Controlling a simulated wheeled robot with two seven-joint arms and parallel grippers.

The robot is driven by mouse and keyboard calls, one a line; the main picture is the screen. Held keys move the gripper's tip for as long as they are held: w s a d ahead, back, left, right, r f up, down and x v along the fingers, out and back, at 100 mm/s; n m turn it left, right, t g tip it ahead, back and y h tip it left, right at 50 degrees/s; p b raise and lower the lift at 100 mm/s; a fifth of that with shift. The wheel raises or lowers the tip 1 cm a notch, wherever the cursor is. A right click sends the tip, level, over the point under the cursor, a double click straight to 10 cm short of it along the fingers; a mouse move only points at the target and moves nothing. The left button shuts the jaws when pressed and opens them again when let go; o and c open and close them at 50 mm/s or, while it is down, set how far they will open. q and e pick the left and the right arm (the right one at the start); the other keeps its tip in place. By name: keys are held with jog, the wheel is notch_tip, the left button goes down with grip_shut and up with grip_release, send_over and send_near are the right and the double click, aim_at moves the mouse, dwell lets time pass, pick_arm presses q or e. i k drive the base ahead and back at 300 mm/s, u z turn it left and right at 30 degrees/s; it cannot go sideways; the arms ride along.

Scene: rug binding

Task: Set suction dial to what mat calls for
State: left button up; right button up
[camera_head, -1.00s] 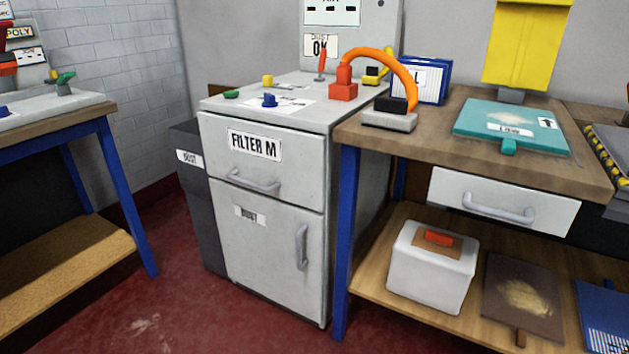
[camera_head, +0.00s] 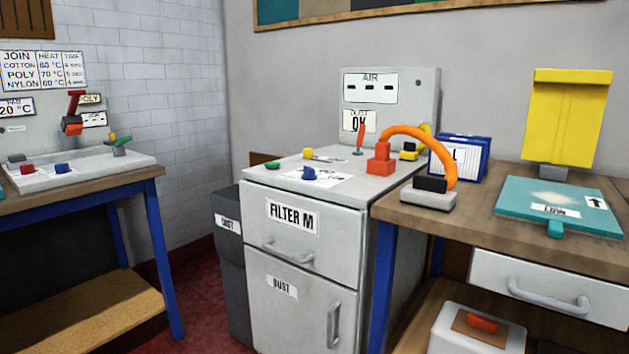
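A grey cabinet labelled FILTER M (camera_head: 262,243) stands in the middle. On its top a blue knob (camera_head: 309,174) sits on a white marked sheet, with a green knob (camera_head: 276,164) and a yellow knob (camera_head: 308,153) near it. I cannot read the sheet's marks or tell which way the blue knob points. A panel (camera_head: 430,95) behind reads AIR, with a small sign showing OK. A teal mat (camera_head: 515,200) lies on the right bench; its label seems to read LOW, beside an arrow tag. Neither of my grippers is in view.
An orange hose (camera_head: 425,138) arches from a red block (camera_head: 380,162) to a grey-and-black block (camera_head: 428,196). A dark dust bin (camera_head: 232,260) stands left of the cabinet. The left bench (camera_head: 90,196) carries a heat chart panel and knobs. Red floor lies between.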

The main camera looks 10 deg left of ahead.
aim_at(309, 174)
jog(key=z, duration=0.75)
jog(key=i, duration=0.4)
jog(key=z, duration=0.25)
